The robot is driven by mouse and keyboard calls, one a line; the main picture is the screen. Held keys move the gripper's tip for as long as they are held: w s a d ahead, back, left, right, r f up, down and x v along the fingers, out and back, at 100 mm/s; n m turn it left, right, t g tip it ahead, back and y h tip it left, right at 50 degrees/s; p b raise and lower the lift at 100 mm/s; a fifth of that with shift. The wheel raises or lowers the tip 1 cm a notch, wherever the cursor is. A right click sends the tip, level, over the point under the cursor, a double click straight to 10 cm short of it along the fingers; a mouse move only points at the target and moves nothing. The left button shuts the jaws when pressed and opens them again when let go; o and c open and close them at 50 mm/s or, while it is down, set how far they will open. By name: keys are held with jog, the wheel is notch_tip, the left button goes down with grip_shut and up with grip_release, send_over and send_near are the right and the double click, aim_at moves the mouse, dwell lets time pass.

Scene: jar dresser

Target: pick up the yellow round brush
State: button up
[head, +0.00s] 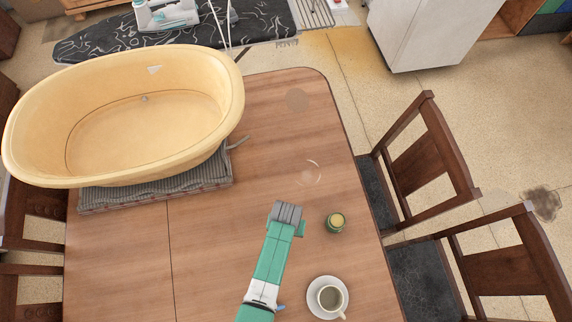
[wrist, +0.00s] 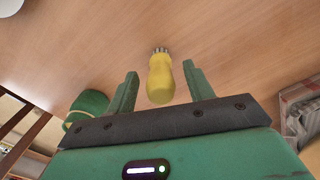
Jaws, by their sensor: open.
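The yellow round brush (wrist: 160,80) shows in the wrist view, with a yellow handle and a short bristled end pointing away from me. It lies on the wooden table (head: 200,270). My gripper (wrist: 160,72) is open, with one green finger on each side of the brush. There are visible gaps between the brush and both fingers, and I cannot tell the height left to the brush. In the head view, my gripper (head: 287,212) is over the table's middle and the brush is hidden from sight.
A green jar (head: 336,223) stands just right of my gripper; it also shows in the wrist view (wrist: 90,104). A cup (head: 330,298) on a saucer (head: 314,306) stands nearer. A large yellow basin (head: 150,125) rests on a grey mat (head: 205,180) at left. Chairs line the right.

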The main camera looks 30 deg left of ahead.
jog(key=shift+f, duration=0.25)
jog(key=c, duration=1.1)
jog(key=shift+o, duration=0.2)
